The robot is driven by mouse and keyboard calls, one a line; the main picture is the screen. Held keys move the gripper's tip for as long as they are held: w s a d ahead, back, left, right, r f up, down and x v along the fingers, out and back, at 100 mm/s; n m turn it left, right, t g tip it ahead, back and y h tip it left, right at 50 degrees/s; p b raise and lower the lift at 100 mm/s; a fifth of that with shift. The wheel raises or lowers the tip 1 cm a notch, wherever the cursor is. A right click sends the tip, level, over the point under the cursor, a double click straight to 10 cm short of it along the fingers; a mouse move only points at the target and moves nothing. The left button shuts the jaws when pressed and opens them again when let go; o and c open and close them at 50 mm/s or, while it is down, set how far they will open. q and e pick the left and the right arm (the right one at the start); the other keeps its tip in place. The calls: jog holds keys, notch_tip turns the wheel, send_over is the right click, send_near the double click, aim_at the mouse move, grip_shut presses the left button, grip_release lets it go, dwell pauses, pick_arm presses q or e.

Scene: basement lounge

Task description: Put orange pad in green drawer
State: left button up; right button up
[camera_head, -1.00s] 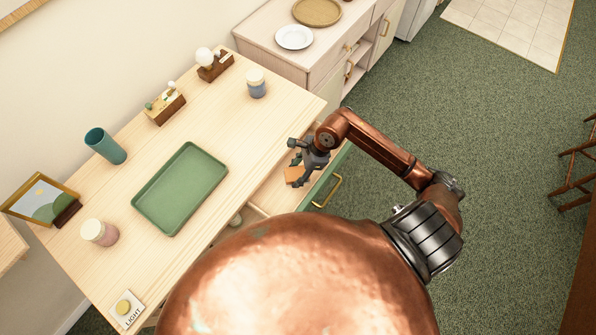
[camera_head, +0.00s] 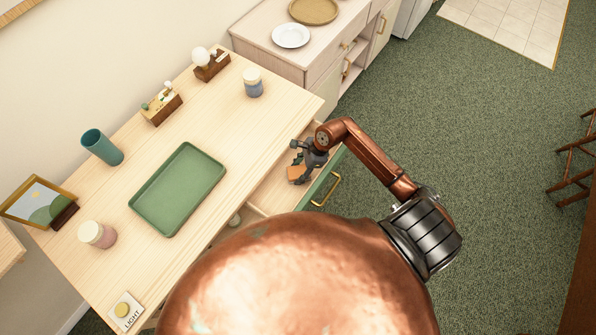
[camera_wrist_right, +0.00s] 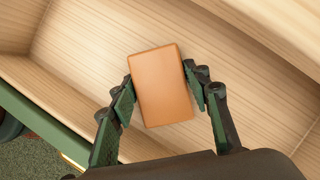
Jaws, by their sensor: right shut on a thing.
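The orange pad (camera_head: 295,173) is inside the pulled-out drawer with the green front (camera_head: 328,176). In the right wrist view the pad (camera_wrist_right: 160,86) is a flat orange block over the pale wooden drawer floor (camera_wrist_right: 85,50), and the green drawer front (camera_wrist_right: 35,118) runs along the lower left. My right gripper (camera_head: 298,162) reaches down into the drawer and is shut on the pad; its fingers (camera_wrist_right: 159,78) are on the pad's two sides. I cannot tell whether the pad touches the drawer floor. My left gripper is not in view.
On the desk are a green tray (camera_head: 137,205), a teal cup (camera_head: 102,147), two jars (camera_head: 253,84), a framed picture (camera_head: 38,202), small wooden-based items (camera_head: 162,105) and a light switch (camera_head: 125,310). A cabinet with a white plate (camera_head: 291,36) stands behind. Green carpet lies open to the right.

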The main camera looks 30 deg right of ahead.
jog(key=shift+f, duration=0.15)
jog(key=o, duration=1.3)
jog(key=v, duration=1.1)
jog(key=shift+d+r, duration=0.2)
jog(key=shift+r, duration=0.45)
jog(key=shift+a, duration=0.1)
